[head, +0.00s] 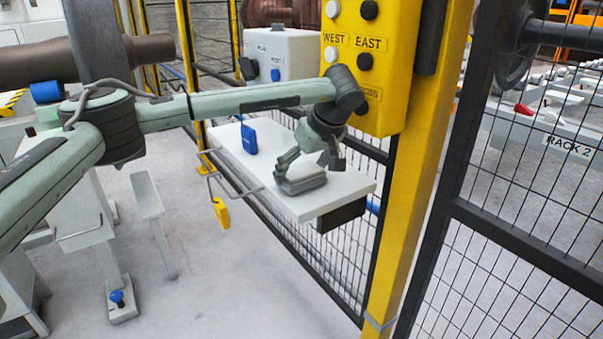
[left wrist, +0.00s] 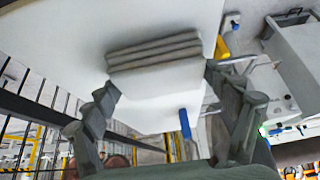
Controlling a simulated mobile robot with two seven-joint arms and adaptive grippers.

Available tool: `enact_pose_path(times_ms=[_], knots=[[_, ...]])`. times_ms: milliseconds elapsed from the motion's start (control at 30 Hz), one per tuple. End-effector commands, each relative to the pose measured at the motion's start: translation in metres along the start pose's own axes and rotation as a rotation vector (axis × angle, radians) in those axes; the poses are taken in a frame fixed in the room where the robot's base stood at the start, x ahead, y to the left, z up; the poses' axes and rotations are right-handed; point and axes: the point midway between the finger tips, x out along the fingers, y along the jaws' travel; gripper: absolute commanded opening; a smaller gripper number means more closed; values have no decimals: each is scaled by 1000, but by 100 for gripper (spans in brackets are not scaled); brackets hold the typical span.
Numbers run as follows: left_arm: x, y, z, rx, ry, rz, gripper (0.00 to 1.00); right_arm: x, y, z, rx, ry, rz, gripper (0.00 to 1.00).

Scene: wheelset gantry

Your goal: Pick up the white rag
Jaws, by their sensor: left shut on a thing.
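The white rag (head: 301,185) is a folded, layered pad, looking greyish in the head view, at the near right part of a white shelf (head: 232,155). In the left wrist view the rag (left wrist: 155,52) shows stacked folds between the two fingers. My left gripper (head: 309,167) points down at the rag from above. In the left wrist view the gripper (left wrist: 163,84) has a finger on each side of the rag and is shut on it. Whether the rag touches the shelf or is just above it, I cannot tell. My right gripper is not in view.
A yellow control box (head: 368,70) on a yellow post stands close behind my left wrist. Black mesh fence (head: 520,220) closes the right side. Grey floor is open at front left.

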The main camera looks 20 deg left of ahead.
Motion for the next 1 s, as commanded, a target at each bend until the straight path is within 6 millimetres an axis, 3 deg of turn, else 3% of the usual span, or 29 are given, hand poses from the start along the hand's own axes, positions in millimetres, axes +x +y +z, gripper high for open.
enact_pose_path(times_ms=[300,700,1000], knots=[[-36,-1,-22,-3,4,3,52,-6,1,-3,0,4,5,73],[-73,-89,-56,-4,2,2,52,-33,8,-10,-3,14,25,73],[-86,-115,-67,-1,1,1,52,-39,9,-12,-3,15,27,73]])
